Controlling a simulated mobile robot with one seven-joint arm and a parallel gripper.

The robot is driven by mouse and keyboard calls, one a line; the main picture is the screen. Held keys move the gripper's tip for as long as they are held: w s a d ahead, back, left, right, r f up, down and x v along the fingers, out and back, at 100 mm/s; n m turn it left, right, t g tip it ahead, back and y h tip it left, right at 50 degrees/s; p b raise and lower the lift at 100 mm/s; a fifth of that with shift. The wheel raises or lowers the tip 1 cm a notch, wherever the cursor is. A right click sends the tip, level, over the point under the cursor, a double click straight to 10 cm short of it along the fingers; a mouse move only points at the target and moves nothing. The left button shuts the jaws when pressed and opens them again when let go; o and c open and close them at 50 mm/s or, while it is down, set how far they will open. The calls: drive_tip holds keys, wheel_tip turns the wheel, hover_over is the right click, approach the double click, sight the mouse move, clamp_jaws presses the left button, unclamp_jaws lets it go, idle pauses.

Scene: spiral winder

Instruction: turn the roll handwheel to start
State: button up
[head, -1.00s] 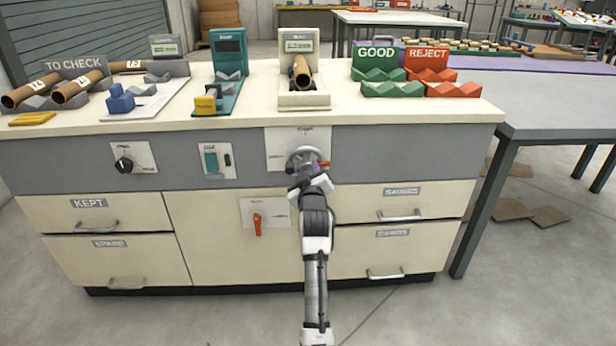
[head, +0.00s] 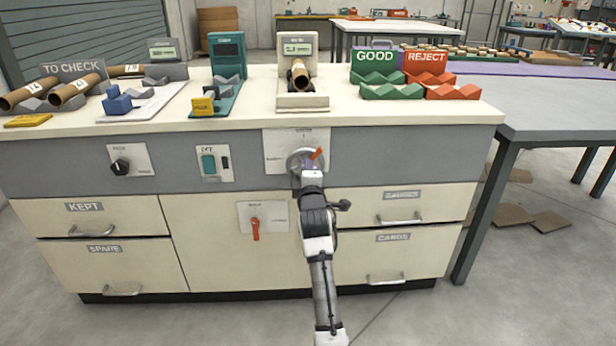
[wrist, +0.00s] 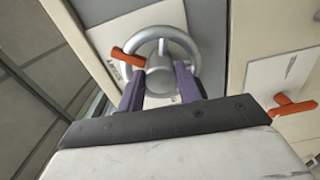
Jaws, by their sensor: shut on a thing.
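The roll handwheel (head: 298,158) is a grey wheel with an orange handle (head: 317,153), on the grey front panel below the tube stand. In the head view the orange handle points to the upper right. In the wrist view the wheel's rim (wrist: 165,33) and round hub show ahead, with the orange handle (wrist: 127,58) at the left. My gripper (wrist: 160,72) has its two purple fingers either side of the hub and is shut on the handwheel. In the head view my wrist covers the wheel's lower part.
A white label plate (head: 278,140) sits behind the wheel. A red lever (head: 255,229) on its plate is below left. A black knob (head: 121,166) and a green switch (head: 209,162) are further left. Drawers with handles lie below. A cardboard tube (head: 300,76) rests on the stand above.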

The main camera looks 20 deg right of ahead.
drive_tip(key=shift+r+n+b, duration=0.1)
drive_tip(key=shift+n+b, duration=0.25)
drive_tip(key=shift+n, duration=3.55)
drive_tip(key=o, duration=1)
drive_tip(key=shift+a, duration=0.1)
